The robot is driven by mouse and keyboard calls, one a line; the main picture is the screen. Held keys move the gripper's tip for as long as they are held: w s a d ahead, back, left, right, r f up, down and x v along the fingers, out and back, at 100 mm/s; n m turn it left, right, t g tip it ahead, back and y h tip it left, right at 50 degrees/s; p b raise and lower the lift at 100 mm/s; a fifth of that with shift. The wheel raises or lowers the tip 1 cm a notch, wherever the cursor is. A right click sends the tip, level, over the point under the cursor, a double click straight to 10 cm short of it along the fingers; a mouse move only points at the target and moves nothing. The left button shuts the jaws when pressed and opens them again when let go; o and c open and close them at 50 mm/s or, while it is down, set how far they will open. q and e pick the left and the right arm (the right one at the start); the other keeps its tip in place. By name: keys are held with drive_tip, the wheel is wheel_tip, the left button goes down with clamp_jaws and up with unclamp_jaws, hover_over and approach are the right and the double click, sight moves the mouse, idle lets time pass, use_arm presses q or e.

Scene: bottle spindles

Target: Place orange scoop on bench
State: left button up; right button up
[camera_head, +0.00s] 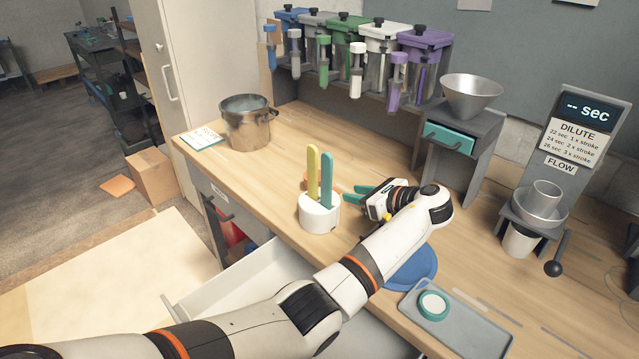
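An orange piece (335,187), likely the orange scoop, shows partly behind the white holder; its shape is mostly hidden, and I cannot tell if it touches the bench. The white holder (319,214) stands on the wooden bench (262,187) with a yellow handle (312,172) and a teal handle (327,180) upright in it. My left gripper (357,193) is low over the bench, just right of the holder. Its teal fingers look apart, pointing left towards the orange piece, with nothing visibly held. My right gripper is out of view.
A metal pot (247,125) stands at the back left. Lidded containers (376,68) line the back. A blue disc (415,268) lies under my forearm, near a grey tray (462,325) with a round teal-rimmed item. A white drawer (240,277) stands open in front.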

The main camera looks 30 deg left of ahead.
sight(337, 190)
use_arm(q)
drive_tip(key=shift+w+a+f, duration=0.35)
drive_tip(key=shift+a, duration=0.15)
drive_tip(key=x, duration=0.5)
drive_tip(key=shift+w+d, duration=0.1)
drive_tip(key=shift+w, duration=0.05)
drive_tip(key=shift+r, duration=0.1)
clamp_jaws()
